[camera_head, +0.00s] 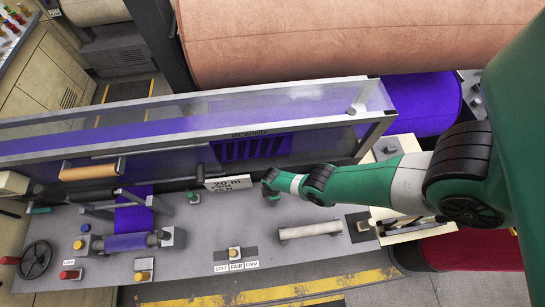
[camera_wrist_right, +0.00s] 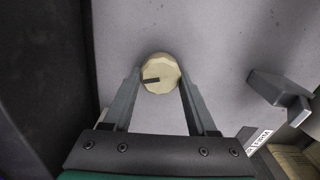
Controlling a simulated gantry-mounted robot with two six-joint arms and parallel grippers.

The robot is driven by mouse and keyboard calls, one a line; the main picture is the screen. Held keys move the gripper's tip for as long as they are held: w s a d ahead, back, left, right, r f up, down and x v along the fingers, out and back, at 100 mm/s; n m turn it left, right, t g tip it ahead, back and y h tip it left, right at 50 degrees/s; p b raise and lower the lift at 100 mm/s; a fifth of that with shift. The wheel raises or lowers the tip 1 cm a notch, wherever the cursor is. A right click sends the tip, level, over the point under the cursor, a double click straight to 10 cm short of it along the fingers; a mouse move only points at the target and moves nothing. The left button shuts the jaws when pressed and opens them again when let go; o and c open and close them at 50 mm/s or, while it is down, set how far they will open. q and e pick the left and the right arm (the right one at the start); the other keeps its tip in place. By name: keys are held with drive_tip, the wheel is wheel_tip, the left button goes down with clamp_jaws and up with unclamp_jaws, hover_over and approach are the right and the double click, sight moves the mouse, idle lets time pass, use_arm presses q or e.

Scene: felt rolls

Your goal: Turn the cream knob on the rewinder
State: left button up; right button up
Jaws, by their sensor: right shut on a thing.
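The cream knob (camera_wrist_right: 161,73) shows in the right wrist view as a round, faceted cap with a dark pointer mark at its left side. My right gripper (camera_wrist_right: 160,80) has its two fingers on either side of the knob and is shut on it. In the head view my right arm reaches in from the right, and its gripper (camera_head: 270,187) is low over the grey rewinder deck (camera_head: 300,265). There the knob is hidden by the hand. My left gripper is not in view.
A pale roller (camera_head: 310,231), a slider knob (camera_head: 235,253) and a black handwheel (camera_head: 35,260) sit on the deck.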

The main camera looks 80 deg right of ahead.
drive_tip(key=c, duration=0.4)
drive_tip(key=shift+m, duration=0.3)
drive_tip(key=m, duration=0.3)
drive_tip(key=shift+d+m+b, duration=0.15)
drive_tip(key=shift+m+b, duration=0.3)
drive_tip(key=shift+m, duration=1.65)
drive_tip(key=o, duration=1.3)
drive_tip(key=shift+o, duration=0.2)
